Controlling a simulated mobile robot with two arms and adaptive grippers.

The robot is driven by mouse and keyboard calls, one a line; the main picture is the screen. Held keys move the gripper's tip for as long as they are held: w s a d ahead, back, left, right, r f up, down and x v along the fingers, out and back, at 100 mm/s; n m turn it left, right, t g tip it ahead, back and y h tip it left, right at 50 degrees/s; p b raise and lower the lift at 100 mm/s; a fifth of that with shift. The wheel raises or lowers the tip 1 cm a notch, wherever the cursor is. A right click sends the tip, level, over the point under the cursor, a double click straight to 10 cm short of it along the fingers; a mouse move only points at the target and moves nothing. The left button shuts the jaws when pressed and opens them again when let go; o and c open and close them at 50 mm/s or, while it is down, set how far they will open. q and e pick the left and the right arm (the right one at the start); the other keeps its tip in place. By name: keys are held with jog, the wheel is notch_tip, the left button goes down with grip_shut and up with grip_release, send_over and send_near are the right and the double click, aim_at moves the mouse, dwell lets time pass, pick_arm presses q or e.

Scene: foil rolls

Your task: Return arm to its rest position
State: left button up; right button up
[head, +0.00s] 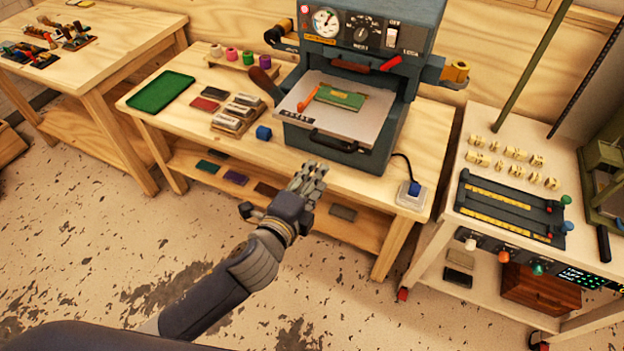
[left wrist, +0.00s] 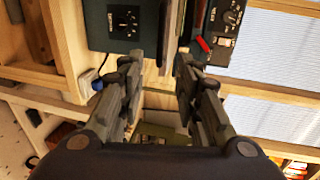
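My left arm reaches in from the lower left of the head view, and its gripper (head: 310,178) is held in front of the wooden workbench, below the press. In the left wrist view the two fingers of this gripper (left wrist: 158,68) are apart with nothing between them. The press machine (head: 365,55) stands on the bench with a pale plate (head: 338,115) at its front. A green booklet-like piece (head: 342,99) and an orange strip lie on that plate. My right gripper is in neither view.
A cart (head: 485,190) with letter pieces stands at the right. Open floor (head: 75,240) lies at the left.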

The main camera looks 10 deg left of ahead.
pick_arm(q)
jog(key=shift+s, duration=0.2)
dwell(0.4)
jog(key=s+a+f+n+g+y+b, duration=0.1)
jog(key=a+f+n+g+b, duration=0.15)
jog(key=f, duration=1.05)
jog(key=a+f+n+g+y+b, duration=0.1)
jog(key=a+f+n+y, duration=0.2)
jog(key=f, duration=0.9)
jog(key=s+a+f+n+g+b, duration=0.1)
jog(key=s+a+f+n+g, duration=0.2)
jog(key=f, duration=0.5)
jog(key=s+a+f+n+g+b, duration=0.1)
jog(key=s+a+f, duration=0.35)
jog(key=f, duration=0.45)
jog(key=s+a+f+n+g+b, duration=0.1)
jog(key=s+f+n+g, duration=0.1)
jog(key=s+f, duration=0.5)
jog(key=s+a+f+n+g+b, duration=0.1)
jog(key=s+f+n, duration=0.3)
jog(key=s, duration=1.1)
jog(key=s+a+f+n+g+b, duration=0.2)
jog(key=s+a+f+n+g, duration=0.1)
jog(key=s+f, duration=0.7)
jog(key=shift+s+f+n+y, duration=0.35)
jog(key=shift+s+f+y, duration=0.05)
jog(key=shift+s, duration=0.65)
